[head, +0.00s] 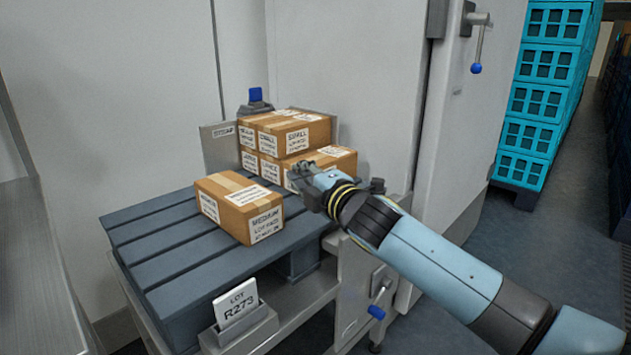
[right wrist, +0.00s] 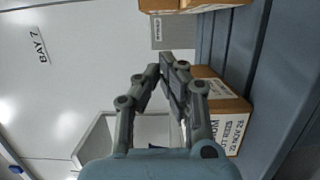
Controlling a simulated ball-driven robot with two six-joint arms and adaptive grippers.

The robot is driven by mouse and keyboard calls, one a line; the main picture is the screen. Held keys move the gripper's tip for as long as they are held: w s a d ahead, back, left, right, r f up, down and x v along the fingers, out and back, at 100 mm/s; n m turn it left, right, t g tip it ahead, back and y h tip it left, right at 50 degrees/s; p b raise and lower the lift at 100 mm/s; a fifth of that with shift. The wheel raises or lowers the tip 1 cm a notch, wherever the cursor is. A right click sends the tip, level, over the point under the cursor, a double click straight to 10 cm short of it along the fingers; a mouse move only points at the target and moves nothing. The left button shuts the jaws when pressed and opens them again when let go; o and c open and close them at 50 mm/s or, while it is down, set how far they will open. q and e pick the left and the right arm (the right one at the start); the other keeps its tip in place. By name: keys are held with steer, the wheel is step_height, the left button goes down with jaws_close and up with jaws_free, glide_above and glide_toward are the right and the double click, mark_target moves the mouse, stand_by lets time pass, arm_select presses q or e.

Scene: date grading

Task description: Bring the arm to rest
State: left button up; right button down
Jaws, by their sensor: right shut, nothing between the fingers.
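My right gripper (head: 306,180) is at the end of the blue right arm, which comes in from the lower right. It is in front of the stacked cartons at the pallet's right side. In the right wrist view its fingers (right wrist: 168,75) are closed together, with nothing held. A carton marked MEDIUM (head: 240,205) sits alone on the grey pallet (head: 150,240), left of the gripper. A carton also shows beyond the fingers in the right wrist view (right wrist: 228,115). My left gripper does not show.
Several cartons, some marked SMALL (head: 285,130), are stacked at the pallet's back right. A blue-knobbed lever (head: 377,311) is below my arm. Teal crates (head: 540,100) stand at the far right, with open floor before them.

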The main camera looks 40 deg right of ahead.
steer(key=s+a+f+m+g+h, duration=0.1)
steer(key=s+f+m+g, duration=0.45)
steer(key=s, duration=0.45)
steer(key=s+a+f+m+g+h, duration=0.1)
steer(key=s+f+m+g, duration=0.4)
steer(key=s, duration=0.6)
steer(key=s+a+f+m+g+y, duration=0.1)
steer(key=s+a+m+g, duration=0.2)
steer(key=s, duration=0.7)
steer(key=s+a+f+m+g+y, duration=0.1)
steer(key=s+a+m+g, duration=0.15)
steer(key=s, duration=0.75)
step_height(320, 180, down, 19)
steer(key=s+d+p, duration=0.2)
steer(key=d+p, duration=0.1)
steer(key=p, duration=0.2)
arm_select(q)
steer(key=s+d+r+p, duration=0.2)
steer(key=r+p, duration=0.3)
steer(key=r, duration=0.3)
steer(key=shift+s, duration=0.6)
arm_select(e)
steer(key=s+f, duration=0.5)
steer(key=s, duration=0.4)
steer(key=s+f+m+g, duration=0.1)
steer(key=s+f, duration=0.4)
steer(key=s, duration=0.3)
steer(key=shift+s+d+f+g, duration=0.3)
steer(key=shift+s+d+f, duration=0.1)
steer(key=shift+d, duration=0.05)
